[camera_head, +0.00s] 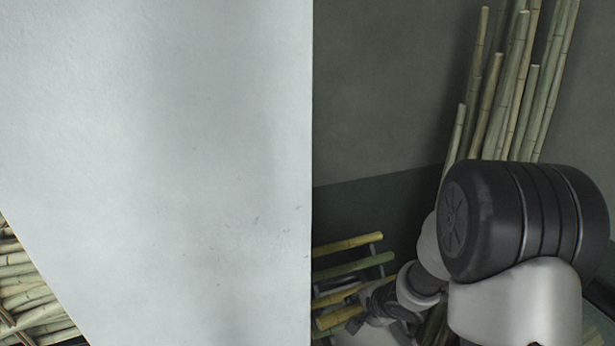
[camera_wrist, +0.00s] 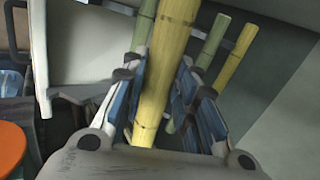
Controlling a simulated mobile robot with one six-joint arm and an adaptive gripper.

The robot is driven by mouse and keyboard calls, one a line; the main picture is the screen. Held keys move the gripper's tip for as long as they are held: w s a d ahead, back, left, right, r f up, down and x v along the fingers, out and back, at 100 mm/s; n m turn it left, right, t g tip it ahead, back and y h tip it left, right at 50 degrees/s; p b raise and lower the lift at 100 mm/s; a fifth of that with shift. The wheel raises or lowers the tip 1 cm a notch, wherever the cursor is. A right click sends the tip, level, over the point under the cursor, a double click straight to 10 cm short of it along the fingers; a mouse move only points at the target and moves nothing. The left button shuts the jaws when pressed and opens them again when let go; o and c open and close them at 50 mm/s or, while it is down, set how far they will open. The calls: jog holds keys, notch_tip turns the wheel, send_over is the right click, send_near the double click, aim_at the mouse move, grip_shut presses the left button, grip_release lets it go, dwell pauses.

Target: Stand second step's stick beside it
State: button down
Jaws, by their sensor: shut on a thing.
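My gripper (camera_wrist: 162,80) is shut on a yellow cane stick (camera_wrist: 171,35) in the wrist view. The stick runs up and away between the blue-padded fingers, and its near end is at the palm. In the head view my gripper (camera_head: 375,305) is low, beside stacked cane sticks, and partly hidden by my arm. A yellow stick (camera_head: 348,244) lies highest there, with a green stick (camera_head: 352,266) below it and more yellow ones lower. Which of these I hold is unclear in the head view. A green stick (camera_wrist: 212,40) and another yellow stick (camera_wrist: 237,58) show right of the held one.
Several tall canes (camera_head: 515,85) lean upright against the dark back wall. A large white panel (camera_head: 160,130) blocks the head view's left side. A cane pile (camera_head: 30,295) is at lower left. In the wrist view, a white housing (camera_wrist: 85,50) and orange round object (camera_wrist: 10,148) are left.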

jog(key=shift+w+a+f+n+y+b, duration=0.1)
jog(key=shift+w+a+n+y+b, duration=0.35)
jog(key=shift+n, duration=0.25)
jog(key=shift+w+a+f+n+g+y+b, duration=0.2)
jog(key=shift+a+n+g+y+b, duration=0.3)
jog(key=shift+n+b, duration=0.5)
jog(key=s+d+f+n+g+y+b, duration=0.2)
jog(key=s+f+n+g+b, duration=0.3)
jog(key=s+n, duration=0.4)
jog(key=shift+s+d+n+b, duration=0.2)
jog(key=shift+s+n+b, duration=0.2)
jog(key=shift+s, duration=0.1)
